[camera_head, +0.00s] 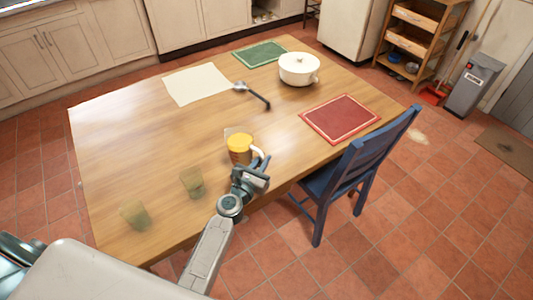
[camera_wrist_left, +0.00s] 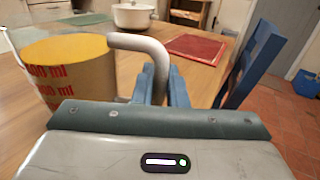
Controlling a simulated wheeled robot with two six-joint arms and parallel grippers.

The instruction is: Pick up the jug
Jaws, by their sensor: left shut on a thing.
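The jug (camera_head: 239,149) stands on the wooden table near its front edge, with a yellow-orange top and a pale handle on its right side. In the left wrist view the jug (camera_wrist_left: 72,72) shows red ml markings, and its grey handle curves down to my fingers. My left gripper (camera_head: 260,165) is at the handle side of the jug, and in the left wrist view its blue fingers (camera_wrist_left: 163,88) are closed around the handle. The jug looks upright. I cannot tell whether its base touches the table. My right gripper is not in view.
Two see-through glasses (camera_head: 192,182) (camera_head: 134,214) stand left of the jug. A ladle (camera_head: 255,95), a white pot (camera_head: 299,68), a red mat (camera_head: 340,118), a green mat (camera_head: 259,54) and a cream sheet (camera_head: 196,84) lie farther back. A blue chair (camera_head: 352,168) stands close at right.

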